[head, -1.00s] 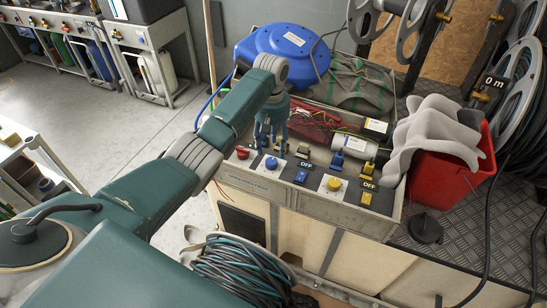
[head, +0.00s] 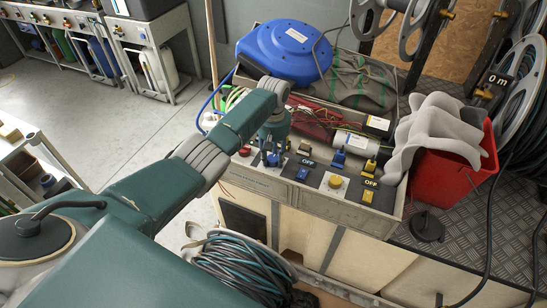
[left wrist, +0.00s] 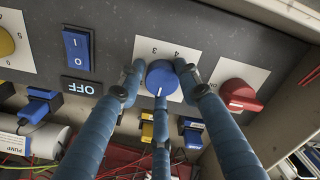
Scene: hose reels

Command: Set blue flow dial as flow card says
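The blue flow dial (left wrist: 161,78) sits on a white plate with the numbers 3 and 4 readable. Its white pointer line faces the lower edge of the left wrist view. My left gripper (left wrist: 160,88) has its fingers spread around the dial, one at each side and one below. I cannot tell whether they touch it. In the head view my left gripper (head: 271,157) is down at the control panel (head: 262,185) and mostly hides the dial. I cannot make out a flow card. My right gripper is not in view.
A red knob (left wrist: 240,95) is close beside the dial. A blue rocker switch (left wrist: 77,50) and an OFF display (left wrist: 82,86) are on its other side. A yellow dial (head: 335,182), a grey cloth (head: 438,130) and a red bucket (head: 455,175) are further right.

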